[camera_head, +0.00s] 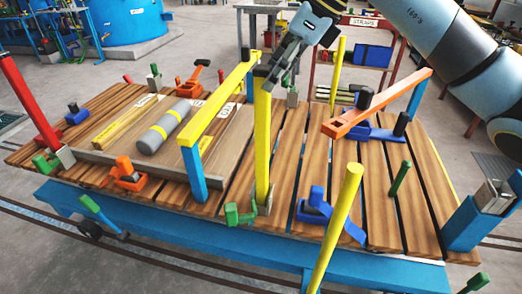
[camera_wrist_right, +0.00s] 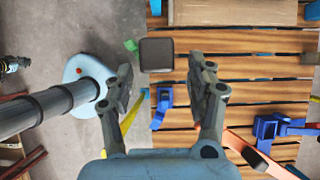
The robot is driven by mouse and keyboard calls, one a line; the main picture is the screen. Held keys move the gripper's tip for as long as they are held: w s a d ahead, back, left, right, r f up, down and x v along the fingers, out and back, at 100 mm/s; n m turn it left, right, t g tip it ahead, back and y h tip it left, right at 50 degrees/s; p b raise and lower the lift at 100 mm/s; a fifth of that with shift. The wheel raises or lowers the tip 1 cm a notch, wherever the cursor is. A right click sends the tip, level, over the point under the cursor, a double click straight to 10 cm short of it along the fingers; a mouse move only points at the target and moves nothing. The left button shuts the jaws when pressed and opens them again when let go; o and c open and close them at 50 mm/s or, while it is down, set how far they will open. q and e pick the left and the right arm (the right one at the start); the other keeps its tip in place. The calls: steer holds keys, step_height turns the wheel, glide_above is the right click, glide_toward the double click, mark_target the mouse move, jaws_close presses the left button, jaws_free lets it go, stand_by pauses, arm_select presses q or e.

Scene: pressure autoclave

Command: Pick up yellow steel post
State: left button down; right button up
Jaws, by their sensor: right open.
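An upright yellow steel post (camera_head: 263,140) with a dark top stands on the slatted wooden deck, near the middle in the head view. In the right wrist view its dark square top (camera_wrist_right: 157,54) shows from above, between and slightly beyond the fingertips. My right gripper (camera_head: 283,66) is at the top of this post. It is open, with its fingers (camera_wrist_right: 165,78) apart and nothing visibly clamped between them. I cannot tell whether a finger touches the post. My left gripper is not in view.
A yellow beam on a blue post (camera_head: 193,172) stands close on the left. A leaning yellow post (camera_head: 340,215) is at the front, another yellow post (camera_head: 338,70) at the back. An orange bar (camera_head: 375,105) is to the right. A grey cylinder (camera_head: 163,127) lies left.

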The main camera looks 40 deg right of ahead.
mark_target(262, 91)
steer(key=x, duration=0.2)
steer(key=p+x, duration=0.1)
steer(key=x, duration=0.1)
steer(key=shift+w+a+f, duration=0.1)
steer(key=shift+a+f, duration=0.1)
steer(key=shift+a, duration=0.1)
steer(key=shift+w+f, duration=0.1)
steer(key=shift+f, duration=0.05)
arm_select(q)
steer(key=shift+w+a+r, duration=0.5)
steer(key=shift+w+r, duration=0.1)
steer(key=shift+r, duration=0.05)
arm_select(e)
jaws_close()
